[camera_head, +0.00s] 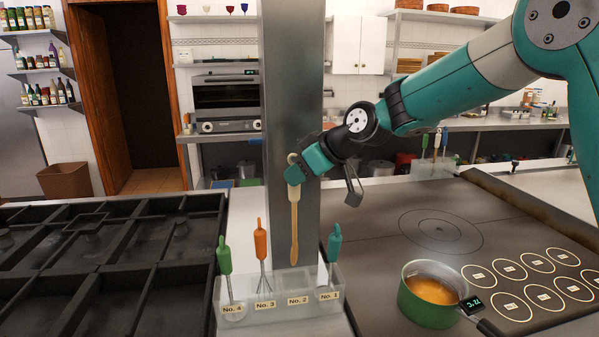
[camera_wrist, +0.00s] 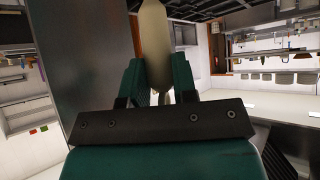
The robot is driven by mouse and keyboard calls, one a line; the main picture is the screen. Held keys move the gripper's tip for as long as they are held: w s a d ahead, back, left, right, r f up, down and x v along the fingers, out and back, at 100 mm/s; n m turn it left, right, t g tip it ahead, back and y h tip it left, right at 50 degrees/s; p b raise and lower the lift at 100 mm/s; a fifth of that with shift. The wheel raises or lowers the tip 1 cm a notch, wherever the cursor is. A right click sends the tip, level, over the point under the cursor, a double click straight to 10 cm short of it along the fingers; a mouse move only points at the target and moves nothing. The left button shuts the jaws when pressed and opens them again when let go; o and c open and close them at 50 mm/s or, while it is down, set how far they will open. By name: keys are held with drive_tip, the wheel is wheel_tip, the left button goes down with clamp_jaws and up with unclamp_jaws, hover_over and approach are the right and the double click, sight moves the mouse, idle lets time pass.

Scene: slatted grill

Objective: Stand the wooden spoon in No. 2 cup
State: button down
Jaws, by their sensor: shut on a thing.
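My gripper (camera_head: 306,168) is shut on the handle of the wooden spoon (camera_head: 294,226), which hangs close to upright with its far end down. The spoon also shows between the fingers in the wrist view (camera_wrist: 154,42). Its lower end is above the clear cup rack (camera_head: 272,313), over the cup labelled No. 2 (camera_head: 298,300), and appears clear of the rim. The No. 2 cup looks empty. No. 4 holds a green-handled tool (camera_head: 224,256), No. 3 an orange-handled whisk (camera_head: 261,240), and No. 1 a teal-handled tool (camera_head: 334,244).
A steel column (camera_head: 291,90) stands right behind the rack and spoon. A green pot (camera_head: 428,292) with orange liquid stands on the hob at right. Black burner grates (camera_head: 90,262) lie to the left. A second rack with tools (camera_head: 434,168) stands farther back.

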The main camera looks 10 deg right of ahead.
wheel_tip(320, 180, down, 13)
drive_tip(key=b, duration=1)
drive_tip(key=shift+b, duration=0.4)
drive_tip(key=shift+f, duration=0.3)
idle(0.5)
drive_tip(key=c, duration=0.8)
unclamp_jaws()
drive_tip(key=b+v, duration=0.3)
drive_tip(key=v, duration=1.4)
drive_tip(key=shift+s+r, duration=0.1)
drive_tip(key=shift+r, duration=0.1)
